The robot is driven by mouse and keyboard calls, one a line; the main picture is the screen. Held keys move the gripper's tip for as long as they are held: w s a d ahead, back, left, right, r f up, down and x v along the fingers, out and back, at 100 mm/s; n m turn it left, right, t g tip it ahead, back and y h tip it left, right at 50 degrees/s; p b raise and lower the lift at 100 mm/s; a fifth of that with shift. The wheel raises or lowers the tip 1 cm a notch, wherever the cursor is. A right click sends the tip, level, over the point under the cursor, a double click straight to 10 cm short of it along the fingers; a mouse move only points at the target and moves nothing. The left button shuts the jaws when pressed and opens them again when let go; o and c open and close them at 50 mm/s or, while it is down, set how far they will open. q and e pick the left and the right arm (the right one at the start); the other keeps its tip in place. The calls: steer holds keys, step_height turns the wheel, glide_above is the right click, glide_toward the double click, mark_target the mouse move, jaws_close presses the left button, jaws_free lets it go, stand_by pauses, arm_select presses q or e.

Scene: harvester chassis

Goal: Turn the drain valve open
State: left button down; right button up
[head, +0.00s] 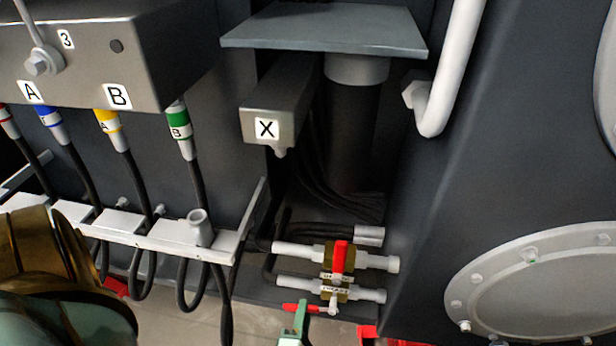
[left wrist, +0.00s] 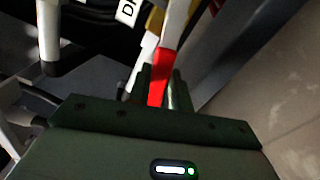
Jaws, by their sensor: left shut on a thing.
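Two small valves with brass bodies and red handles sit low on the chassis, one above the other. The upper valve's red handle (head: 340,257) points up. The lower valve's red handle (head: 294,308) points left. My left gripper (head: 301,312) reaches up from below and is shut on the lower red handle. In the left wrist view the red handle (left wrist: 161,78) stands between the fingers of my left gripper (left wrist: 160,92). A white label (left wrist: 128,12) there is cut off, with a D legible. The labels on the valves are too small to read surely in the head view. My right gripper is out of view.
A light rail (head: 150,240) with hanging black hoses stands left of the valves. A grey box marked X (head: 267,125) is above them. The dark chassis wall with a round bolted cover (head: 545,285) is at the right. Red parts (head: 370,333) lie below.

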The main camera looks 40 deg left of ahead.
arm_select(q)
steer(key=shift+s+r+m+p, duration=0.1)
steer(key=shift+r+m+p, duration=0.8)
steer(key=shift+m, duration=0.6)
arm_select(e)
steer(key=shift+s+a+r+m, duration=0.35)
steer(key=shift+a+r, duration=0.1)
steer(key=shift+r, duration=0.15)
arm_select(q)
steer(key=c, duration=1.3)
jaws_free()
steer(key=shift+o, duration=0.2)
